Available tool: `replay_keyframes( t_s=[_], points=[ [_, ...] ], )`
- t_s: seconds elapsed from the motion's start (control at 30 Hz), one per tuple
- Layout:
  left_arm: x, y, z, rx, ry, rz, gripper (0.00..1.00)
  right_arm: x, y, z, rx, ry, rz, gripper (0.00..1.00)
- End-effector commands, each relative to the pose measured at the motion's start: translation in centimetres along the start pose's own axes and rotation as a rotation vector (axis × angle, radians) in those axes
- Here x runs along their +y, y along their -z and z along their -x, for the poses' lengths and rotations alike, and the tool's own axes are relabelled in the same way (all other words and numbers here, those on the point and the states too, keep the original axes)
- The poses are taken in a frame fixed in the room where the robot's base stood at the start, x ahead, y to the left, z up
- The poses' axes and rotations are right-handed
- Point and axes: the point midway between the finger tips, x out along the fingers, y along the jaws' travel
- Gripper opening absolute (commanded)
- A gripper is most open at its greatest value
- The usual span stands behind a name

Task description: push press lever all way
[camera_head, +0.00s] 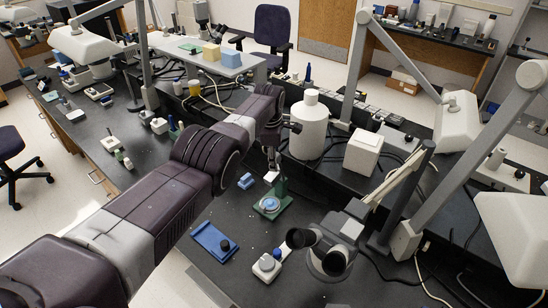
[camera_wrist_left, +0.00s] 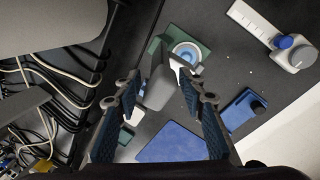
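The press has a green base (camera_head: 272,206) with a round pale-blue plate, on the dark bench below my left gripper (camera_head: 270,158). The base (camera_wrist_left: 205,52) also shows at the top of the left wrist view. A grey block (camera_wrist_left: 157,84) with a white end piece, seemingly the press's upper part or lever, stands between the fingers of my left gripper (camera_wrist_left: 162,86). The fingers are spread apart on either side of it. I cannot tell whether either finger touches it. The white piece (camera_head: 271,177) shows under the gripper in the head view. My right gripper is not in view.
A blue tray (camera_head: 213,242) with a dark knob and a white device (camera_head: 267,266) lie in front of the press. A microscope (camera_head: 330,247) stands at the front right. A large white bottle (camera_head: 309,128) and white box (camera_head: 363,153) stand behind to the right.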

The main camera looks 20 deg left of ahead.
Motion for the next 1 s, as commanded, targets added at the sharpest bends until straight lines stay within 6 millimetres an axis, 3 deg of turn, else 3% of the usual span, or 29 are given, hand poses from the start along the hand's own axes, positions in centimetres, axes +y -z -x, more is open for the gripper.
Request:
replay_keyframes(
  t_s=[0.23, 0.6, 1.0],
  points=[
    [0.1, -0.1, 0.5, -0.002, -0.001, 0.0, 0.37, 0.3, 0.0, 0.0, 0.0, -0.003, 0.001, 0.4],
    [0.1, 0.1, 3.1, 0.0, -0.003, 0.0, 0.37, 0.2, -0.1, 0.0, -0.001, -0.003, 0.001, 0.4],
    [0.1, 0.0, 10.2, -0.001, -0.002, 0.0, 0.37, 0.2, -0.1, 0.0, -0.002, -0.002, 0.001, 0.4]
  ],
)
